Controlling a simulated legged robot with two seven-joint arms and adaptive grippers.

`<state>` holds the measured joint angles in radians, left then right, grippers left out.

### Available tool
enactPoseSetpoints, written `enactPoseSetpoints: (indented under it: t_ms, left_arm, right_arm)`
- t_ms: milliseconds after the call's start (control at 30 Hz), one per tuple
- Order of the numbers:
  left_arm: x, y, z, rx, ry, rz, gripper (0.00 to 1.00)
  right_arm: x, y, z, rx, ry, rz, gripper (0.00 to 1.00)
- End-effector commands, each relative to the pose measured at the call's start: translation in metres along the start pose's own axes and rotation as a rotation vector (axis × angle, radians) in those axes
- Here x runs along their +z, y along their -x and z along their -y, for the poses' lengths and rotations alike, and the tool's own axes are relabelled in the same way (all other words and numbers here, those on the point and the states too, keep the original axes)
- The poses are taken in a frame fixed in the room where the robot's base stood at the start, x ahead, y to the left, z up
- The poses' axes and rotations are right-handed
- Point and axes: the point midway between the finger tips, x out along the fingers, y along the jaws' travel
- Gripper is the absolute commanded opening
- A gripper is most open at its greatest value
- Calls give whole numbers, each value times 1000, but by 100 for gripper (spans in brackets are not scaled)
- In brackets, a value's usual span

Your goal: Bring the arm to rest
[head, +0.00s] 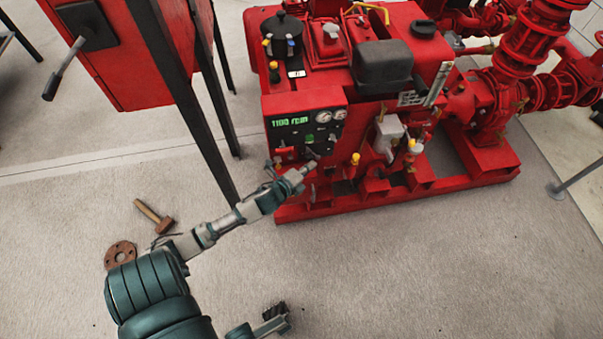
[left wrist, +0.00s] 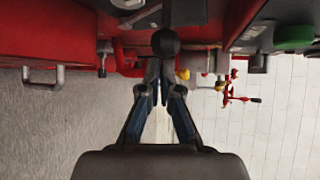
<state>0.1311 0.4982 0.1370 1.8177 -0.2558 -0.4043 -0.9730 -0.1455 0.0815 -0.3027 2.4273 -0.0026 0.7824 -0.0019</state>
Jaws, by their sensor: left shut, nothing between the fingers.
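My left arm reaches across the floor toward the red pump set's control panel (head: 318,130). My left gripper (head: 308,168) is at the panel's lower edge in the head view. In the left wrist view the gripper (left wrist: 160,72) has its two fingers together, with nothing between them. A round black knob (left wrist: 168,41) shows just beyond the fingertips; I cannot tell whether they touch it. The panel's green display (head: 290,122) reads 1100 rpm.
A red cabinet (head: 135,55) on dark legs, with a lever (head: 62,72), stands to the left. A hammer (head: 155,216) and a rusty round flange (head: 120,255) lie on the floor. Red pipework (head: 525,60) is at right.

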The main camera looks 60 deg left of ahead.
Motion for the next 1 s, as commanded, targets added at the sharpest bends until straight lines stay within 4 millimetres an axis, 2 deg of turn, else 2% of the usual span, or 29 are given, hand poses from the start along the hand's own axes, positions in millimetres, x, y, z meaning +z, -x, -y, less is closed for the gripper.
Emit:
enactPoseSetpoints:
  t_ms: [33,300,500,633,867,967,1000]
  left_arm:
    - [7,9,0,3,-6,13,0]
    - [0,70,-1,5,-5,4,0]
    - [-3,99,0,3,-6,1,0]
    - [-3,106,0,3,-5,1,0]
    - [-4,106,0,0,2,-4,0]
    - [-23,109,6,-31,63,-53,0]
    - [-38,112,13,-58,114,-93,0]
  right_arm:
    - [-1,-1,0,-1,0,-1,40]
    - [0,0,-1,0,0,0,40]
    - [1,0,-2,2,-1,0,40]
    - [1,0,-2,1,-1,1,40]
    - [1,0,0,0,0,1,40]
    - [1,0,0,0,0,1,40]
    - [1,0,0,0,0,1,40]
